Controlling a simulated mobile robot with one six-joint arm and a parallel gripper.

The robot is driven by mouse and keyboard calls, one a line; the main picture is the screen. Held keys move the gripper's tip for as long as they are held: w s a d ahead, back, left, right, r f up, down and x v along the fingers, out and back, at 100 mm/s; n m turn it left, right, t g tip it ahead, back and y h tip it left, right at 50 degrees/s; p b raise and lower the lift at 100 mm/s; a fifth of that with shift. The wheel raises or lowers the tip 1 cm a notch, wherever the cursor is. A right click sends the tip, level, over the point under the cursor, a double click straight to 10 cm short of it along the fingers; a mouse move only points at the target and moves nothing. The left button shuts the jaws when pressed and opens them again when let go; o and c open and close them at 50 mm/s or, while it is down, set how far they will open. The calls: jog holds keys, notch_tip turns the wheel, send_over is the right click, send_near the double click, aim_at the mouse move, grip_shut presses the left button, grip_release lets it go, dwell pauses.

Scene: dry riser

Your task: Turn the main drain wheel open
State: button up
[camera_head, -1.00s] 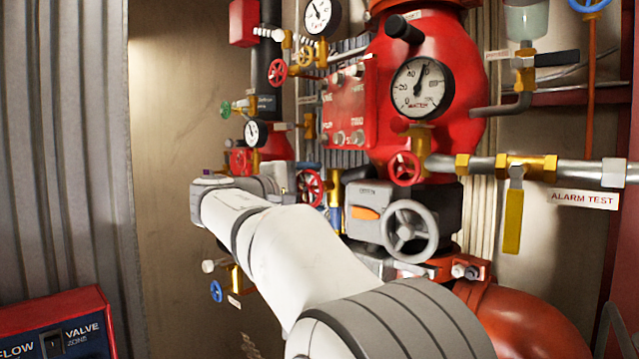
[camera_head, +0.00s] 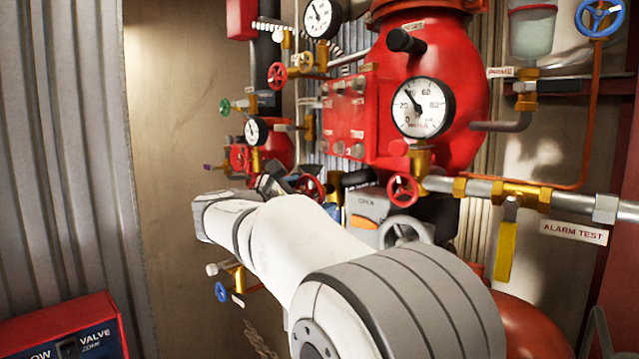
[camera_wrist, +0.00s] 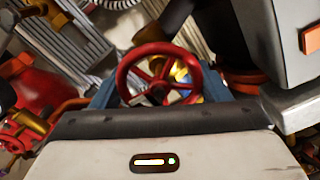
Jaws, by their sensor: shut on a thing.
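A red spoked handwheel (camera_head: 311,187) sits left of the grey valve box, at the far end of my arm. No label on it can be read, so I take it as the main drain wheel. In the wrist view the red wheel (camera_wrist: 160,78) stands between the two blue fingers of my gripper (camera_wrist: 158,86), one at each side of the rim. My gripper is shut on this wheel. The wheel's lower rim comes close to the gripper body, and its stem is mostly hidden. In the head view my arm hides most of the gripper.
A grey handwheel (camera_head: 404,231) on the grey valve box (camera_head: 366,208) is partly behind my arm. The large gauge (camera_head: 422,107), yellow lever (camera_head: 506,252) and blue wheel (camera_head: 220,292) are nearby. The left wall is bare.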

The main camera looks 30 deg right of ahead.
jog(key=n+p, duration=0.1)
jog(key=n, duration=0.2)
jog(key=shift+n+p, duration=0.3)
jog(key=shift+p, duration=0.05)
dwell(0.4)
jog(key=o, duration=0.6)
jog(key=shift+a, duration=0.1)
jog(key=shift+c, duration=0.2)
jog(key=o, duration=0.3)
jog(key=shift+w+a, duration=0.1)
jog(key=shift+a, duration=0.2)
jog(key=shift+o, duration=0.6)
jog(key=shift+d, duration=0.2)
jog(key=shift+s+a+f, duration=0.1)
jog(key=shift+s+a, duration=0.1)
jog(key=shift+a, duration=0.3)
jog(key=b+v, duration=0.2)
jog(key=v, duration=0.5)
